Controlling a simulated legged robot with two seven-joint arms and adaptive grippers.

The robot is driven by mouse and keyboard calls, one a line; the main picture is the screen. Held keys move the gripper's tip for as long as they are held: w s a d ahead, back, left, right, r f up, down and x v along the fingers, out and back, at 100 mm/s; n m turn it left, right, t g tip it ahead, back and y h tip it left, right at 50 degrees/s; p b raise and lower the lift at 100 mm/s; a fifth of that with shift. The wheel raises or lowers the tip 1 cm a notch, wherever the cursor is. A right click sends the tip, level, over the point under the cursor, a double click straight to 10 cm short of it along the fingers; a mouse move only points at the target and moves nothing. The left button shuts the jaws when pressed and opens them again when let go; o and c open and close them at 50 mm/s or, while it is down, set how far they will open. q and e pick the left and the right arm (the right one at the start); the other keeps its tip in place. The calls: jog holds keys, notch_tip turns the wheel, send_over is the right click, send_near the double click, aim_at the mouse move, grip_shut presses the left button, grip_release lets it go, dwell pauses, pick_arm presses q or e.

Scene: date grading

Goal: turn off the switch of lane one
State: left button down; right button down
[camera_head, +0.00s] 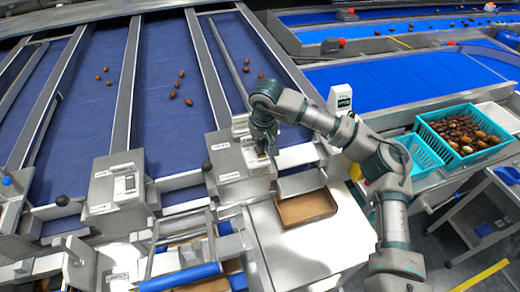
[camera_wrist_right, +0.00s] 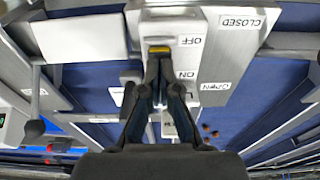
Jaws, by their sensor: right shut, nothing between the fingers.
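My right gripper (camera_head: 262,148) is shut and empty, pointing down at a grey switch box (camera_head: 226,172) at the lower end of a blue lane in the head view. In the right wrist view, the shut fingertips (camera_wrist_right: 160,58) are over the switch plate (camera_wrist_right: 172,25), which has upside-down OFF and ON labels. A yellow part of the switch (camera_wrist_right: 158,48) shows just beyond the fingertips, beside the OFF label. The fingers hide the rest of the switch, so I cannot tell its position or whether they touch it. My left gripper is not in view.
A second switch box (camera_head: 118,185) stands to the left. A brown-bottomed tray (camera_head: 305,207) lies right of the near box. Blue lanes (camera_head: 150,80) carry scattered dates. A teal crate of dates (camera_head: 425,118) stands at the right. Metal dividers and levers crowd the boxes.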

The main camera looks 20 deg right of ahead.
jog(key=shift+f+b, duration=0.3)
jog(key=shift+f, duration=0.35)
notch_tip(320, 180, up, 7)
jog(key=p, duration=0.5)
jog(key=shift+r+p, duration=0.15)
jog(key=shift+p, duration=0.15)
dwell(0.5)
